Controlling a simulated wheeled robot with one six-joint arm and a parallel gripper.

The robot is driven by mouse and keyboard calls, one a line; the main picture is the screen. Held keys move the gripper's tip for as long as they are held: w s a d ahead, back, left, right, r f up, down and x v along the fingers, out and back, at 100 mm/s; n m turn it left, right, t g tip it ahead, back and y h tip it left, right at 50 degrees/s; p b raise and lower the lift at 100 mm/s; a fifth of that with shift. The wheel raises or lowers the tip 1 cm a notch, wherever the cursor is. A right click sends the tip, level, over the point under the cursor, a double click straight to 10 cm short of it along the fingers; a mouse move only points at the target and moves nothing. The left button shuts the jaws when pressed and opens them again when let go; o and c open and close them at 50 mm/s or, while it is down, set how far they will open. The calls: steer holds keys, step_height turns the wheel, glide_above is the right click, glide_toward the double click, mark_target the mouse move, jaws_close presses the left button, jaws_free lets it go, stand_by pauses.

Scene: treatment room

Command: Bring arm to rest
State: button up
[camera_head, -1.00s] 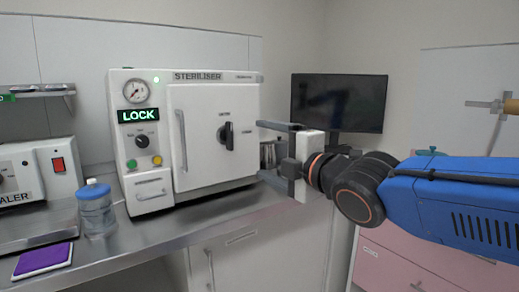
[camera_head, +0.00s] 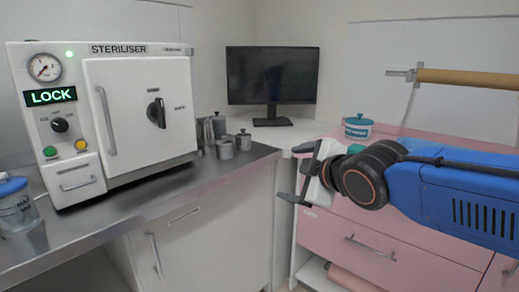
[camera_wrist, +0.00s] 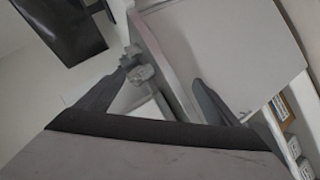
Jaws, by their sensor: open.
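My gripper (camera_head: 291,173) is open and empty at the end of my blue arm, which reaches in from the right in the head view. It hangs in the air in front of the pink drawer cabinet and the right end of the steel counter. In the wrist view, my gripper's two dark fingers (camera_wrist: 165,95) are spread apart with nothing between them. The white steriliser (camera_head: 140,110) stands on the counter at the left, its door shut, with a lit LOCK sign (camera_head: 50,96) and a green light.
The steel counter (camera_head: 150,200) carries several metal canisters (camera_head: 225,149) beside the steriliser and a clear blue-lidded container (camera_head: 16,208) at the left edge. A black monitor (camera_head: 272,76) stands behind. The pink cabinet (camera_head: 380,225) bears a teal-lidded jar (camera_head: 358,127). A paper roll (camera_head: 470,78) is on the wall.

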steer(key=s+d+f+m+g+h, duration=0.5)
steer(key=s+d+f+m+g, duration=0.2)
steer(key=s+d+f+m, duration=0.9)
steer(key=s+d+f, duration=0.4)
steer(key=s+d, duration=0.1)
steer(key=shift+d+f+m+h, duration=0.2)
steer(key=shift+m+h, duration=0.1)
steer(key=shift+m, duration=0.1)
